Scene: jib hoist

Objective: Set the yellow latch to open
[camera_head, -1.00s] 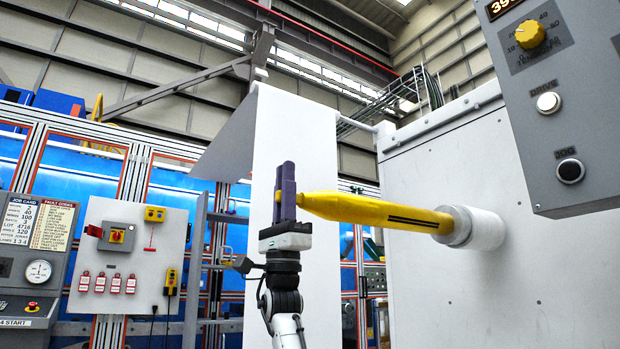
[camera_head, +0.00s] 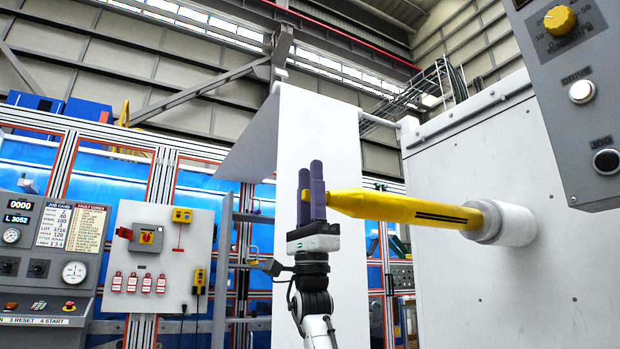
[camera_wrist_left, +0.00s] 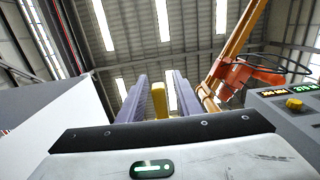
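The yellow latch (camera_head: 400,209) is a long tapered bar. It sticks out leftward, nearly level, from a white round hub (camera_head: 505,222) on the grey cabinet. My left gripper (camera_head: 311,190), with purple fingers pointing up, is at the bar's free left end. In the left wrist view the yellow end (camera_wrist_left: 160,100) stands between the two fingers (camera_wrist_left: 161,95), with a thin gap showing on the right side. The fingers look parted, not clamped on it. Whether one finger touches the latch is hard to tell. My right gripper is not in view.
The grey cabinet (camera_head: 470,280) fills the right. A grey control box (camera_head: 600,110) with a yellow knob hangs at the upper right. A tall white panel (camera_head: 340,130) stands behind the gripper. A switch board (camera_head: 125,290) and a gauge console (camera_head: 45,270) are at the left.

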